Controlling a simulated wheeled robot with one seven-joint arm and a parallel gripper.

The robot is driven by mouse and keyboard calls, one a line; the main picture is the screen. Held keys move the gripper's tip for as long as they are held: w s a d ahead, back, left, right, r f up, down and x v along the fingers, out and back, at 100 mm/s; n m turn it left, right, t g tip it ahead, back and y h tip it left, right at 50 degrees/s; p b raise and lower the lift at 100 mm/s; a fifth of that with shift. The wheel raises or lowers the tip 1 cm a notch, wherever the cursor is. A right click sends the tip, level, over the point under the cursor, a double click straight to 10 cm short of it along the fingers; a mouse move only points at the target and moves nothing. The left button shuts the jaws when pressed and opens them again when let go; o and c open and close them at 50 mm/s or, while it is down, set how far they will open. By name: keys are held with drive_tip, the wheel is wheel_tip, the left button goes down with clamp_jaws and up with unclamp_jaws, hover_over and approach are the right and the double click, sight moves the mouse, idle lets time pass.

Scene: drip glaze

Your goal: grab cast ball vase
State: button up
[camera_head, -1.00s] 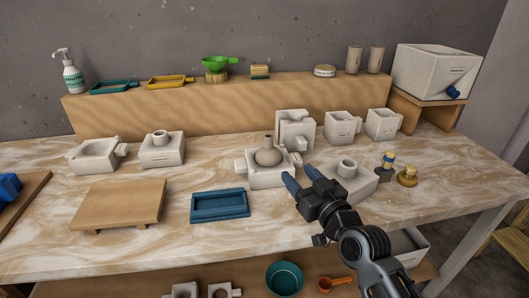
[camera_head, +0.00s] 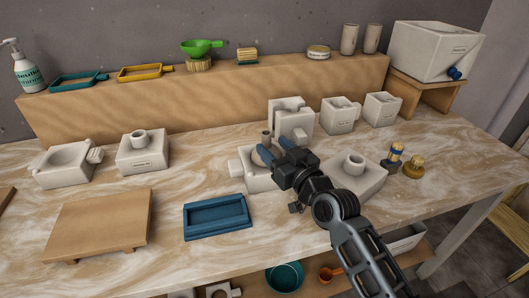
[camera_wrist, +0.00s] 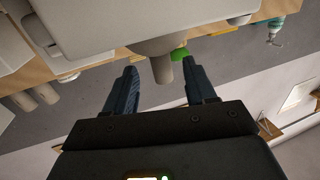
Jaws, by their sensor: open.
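The cast ball vase (camera_head: 266,134) is grey, with a round body and a narrow neck. It sits upright in an opened white mold half (camera_head: 258,181) on the table. My gripper (camera_head: 273,148) hides most of it in the head view. In the wrist view the vase neck (camera_wrist: 163,68) stands between the two dark blue fingers of my gripper (camera_wrist: 160,76), with a gap on each side. The gripper is open and holds nothing.
A white mold part (camera_head: 290,118) stands close behind the vase, and another mold (camera_head: 354,182) is just right of my gripper. A blue tray (camera_head: 217,217) and a wooden board (camera_head: 98,222) lie to the left. Marbled tabletop between them is clear.

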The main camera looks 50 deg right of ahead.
drive_tip(key=p+x, duration=0.1)
drive_tip(key=x, duration=0.5)
drive_tip(key=shift+r, duration=0.1)
clamp_jaws()
idle(0.4)
